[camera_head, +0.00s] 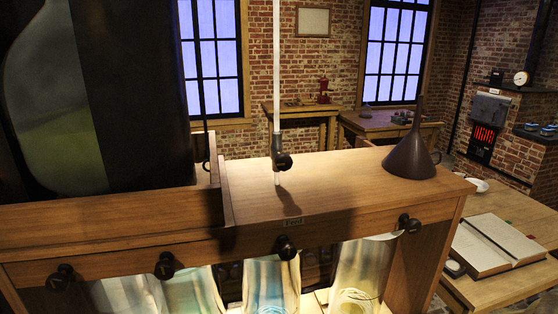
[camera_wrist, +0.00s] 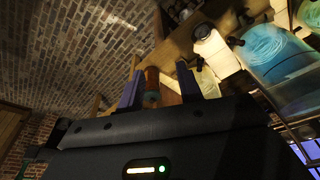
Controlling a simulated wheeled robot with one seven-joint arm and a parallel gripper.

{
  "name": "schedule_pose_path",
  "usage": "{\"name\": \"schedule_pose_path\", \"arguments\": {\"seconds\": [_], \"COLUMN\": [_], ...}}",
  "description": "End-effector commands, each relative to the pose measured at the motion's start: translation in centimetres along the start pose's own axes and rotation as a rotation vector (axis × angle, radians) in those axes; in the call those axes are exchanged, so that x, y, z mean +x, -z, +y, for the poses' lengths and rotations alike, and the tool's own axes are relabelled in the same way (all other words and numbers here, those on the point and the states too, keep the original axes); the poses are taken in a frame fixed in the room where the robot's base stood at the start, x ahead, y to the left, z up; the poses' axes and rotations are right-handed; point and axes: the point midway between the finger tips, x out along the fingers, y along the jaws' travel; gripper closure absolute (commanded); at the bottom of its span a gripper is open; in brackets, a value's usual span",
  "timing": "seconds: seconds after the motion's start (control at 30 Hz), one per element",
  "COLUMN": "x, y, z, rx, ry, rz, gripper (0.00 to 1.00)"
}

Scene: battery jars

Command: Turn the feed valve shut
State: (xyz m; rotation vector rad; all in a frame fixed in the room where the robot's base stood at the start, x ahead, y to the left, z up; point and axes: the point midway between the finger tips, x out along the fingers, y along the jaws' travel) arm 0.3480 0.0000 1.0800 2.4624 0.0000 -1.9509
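A thin pale vertical tube (camera_head: 276,70) comes down to the wooden rack top, with a dark valve (camera_head: 281,161) near its lower end. A small label plate (camera_head: 293,221), which seems to read "Feed", is on the rack in front of it. Which way the valve is turned is too small to tell. My gripper (camera_wrist: 157,78) shows only in the wrist view, its two bluish fingers apart. A reddish-brown cylindrical thing (camera_wrist: 152,86) appears between them; I cannot tell its depth, and no finger visibly touches it. The head view does not show my gripper.
A dark funnel (camera_head: 411,158) stands at the rack's right end. Several dark knobs (camera_head: 285,246) stick out along the rack's front, above glass jars (camera_head: 270,285). A large dark panel with a bottle shape (camera_head: 95,95) blocks the left. An open book (camera_head: 490,245) lies right.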

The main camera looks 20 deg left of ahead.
Motion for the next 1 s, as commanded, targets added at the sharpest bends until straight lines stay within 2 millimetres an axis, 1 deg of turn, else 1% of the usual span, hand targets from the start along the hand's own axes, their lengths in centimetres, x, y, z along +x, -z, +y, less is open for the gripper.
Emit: {"name": "schedule_pose_path", "arguments": {"seconds": [0.17,0.2,0.27,0.37,0.47,0.57,0.6,0.67,0.7,0.77,0.8,0.87,0.9,1.0], "x": [0.0,0.0,-0.1,-0.8,-2.5,-5.3,-6.8,-9.4,-11.2,-14.2,-16.3,-19.6,-21.8,-26.5], "y": [0.0,0.0,0.2,1.3,3.5,6.6,7.7,9.3,10.2,11.1,11.6,12.0,12.1,11.9], "z": [0.0,0.0,-0.2,-1.2,-3.5,-7.2,-9.0,-11.8,-13.6,-16.3,-17.9,-20.2,-21.5,-23.9], "rx": [0.0,0.0,-0.005,-0.036,-0.097,-0.189,-0.228,-0.286,-0.319,-0.365,-0.39,-0.421,-0.436,-0.455], "ry": [0.0,0.0,0.002,0.015,0.043,0.086,0.107,0.139,0.16,0.191,0.21,0.239,0.255,0.286], "rz": [0.0,0.0,0.009,0.06,0.173,0.345,0.425,0.548,0.631,0.753,0.835,0.957,1.033,1.195], "gripper": [0.64,0.56,0.44,0.44,0.44,0.44,0.44,0.44,0.44,0.44,0.44,0.44,0.44,0.44]}}
